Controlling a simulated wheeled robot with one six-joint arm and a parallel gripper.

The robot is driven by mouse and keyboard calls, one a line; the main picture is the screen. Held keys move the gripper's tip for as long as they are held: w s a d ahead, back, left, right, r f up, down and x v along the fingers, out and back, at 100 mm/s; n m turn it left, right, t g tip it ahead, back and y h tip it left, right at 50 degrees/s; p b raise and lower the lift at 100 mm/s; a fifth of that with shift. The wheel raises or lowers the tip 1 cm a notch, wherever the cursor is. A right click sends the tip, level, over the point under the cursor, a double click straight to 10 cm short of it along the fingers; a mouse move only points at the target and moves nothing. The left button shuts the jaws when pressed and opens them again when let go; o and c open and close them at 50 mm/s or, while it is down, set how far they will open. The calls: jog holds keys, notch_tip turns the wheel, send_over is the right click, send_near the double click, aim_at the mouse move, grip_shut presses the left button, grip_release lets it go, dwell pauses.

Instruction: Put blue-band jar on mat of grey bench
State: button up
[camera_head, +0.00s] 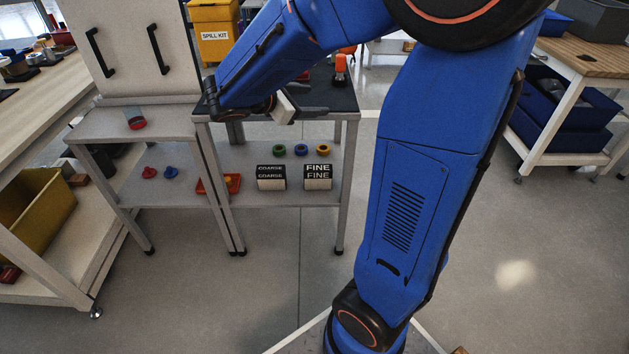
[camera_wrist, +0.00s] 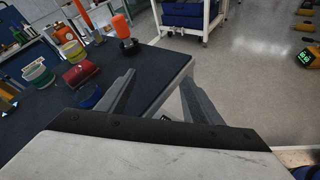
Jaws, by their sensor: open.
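The grey bench (camera_head: 343,132) carries a dark mat (camera_head: 340,98) on its top; the mat also shows in the wrist view (camera_wrist: 146,66). My gripper (camera_wrist: 158,78) is open and empty, low over the mat near the bench edge. In the wrist view, a small item with blue (camera_wrist: 91,97) sits on the mat left of the fingers; it may be the blue-band jar, but I cannot tell. A green-band jar (camera_wrist: 37,74) and a yellow-band jar (camera_wrist: 72,50) stand further left. In the head view my arm hides much of the mat.
A red item (camera_wrist: 81,74) and an orange-topped item (camera_wrist: 121,27) stand on the mat. The lower shelf holds COARSE (camera_head: 271,178) and FINE (camera_head: 318,177) blocks and coloured rings. A red-band jar (camera_head: 136,122) stands on the left unit. Open floor lies right of the bench.

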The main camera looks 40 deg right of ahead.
jog(key=s+a+f+m+y, duration=0.2)
jog(key=s+m+y, duration=0.2)
jog(key=s, duration=0.4)
jog(key=s+a+f+m+y, duration=0.25)
jog(key=s+m, duration=0.25)
jog(key=s, duration=0.3)
jog(key=s+a+m+t+y, duration=0.2)
jog(key=s+a+m+y, duration=0.4)
jog(key=a, duration=0.4)
jog(key=shift+s+m+t+y, duration=0.3)
jog(key=shift+s+y, duration=0.15)
jog(key=shift+s, duration=0.05)
jog(key=shift+f, duration=0.1)
